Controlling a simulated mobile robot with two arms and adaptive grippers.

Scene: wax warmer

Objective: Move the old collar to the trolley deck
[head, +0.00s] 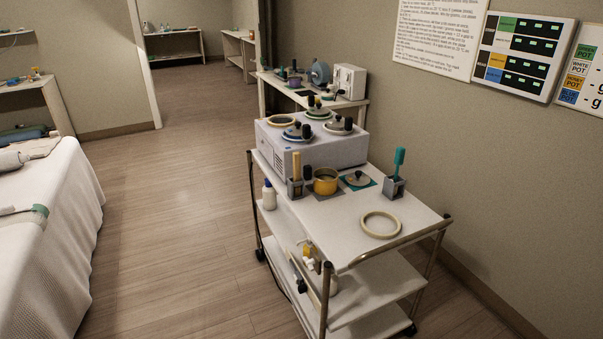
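A pale cream ring, which looks like a collar (381,224), lies flat on the trolley deck (335,218) near its front right. Nothing touches it. The grey-white wax warmer (340,150) stands at the back of the deck with several wells on top. A second, yellowish ring (282,120) sits around the warmer's left well. I cannot tell from looks alone which ring is the old one. Neither of my grippers shows in this view.
A yellow pot (325,182), a loose lid (357,179) on a teal mat and two small holders, left (295,188) and right (394,187), stand before the warmer. A bed (50,220) is at left. Floor between is clear.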

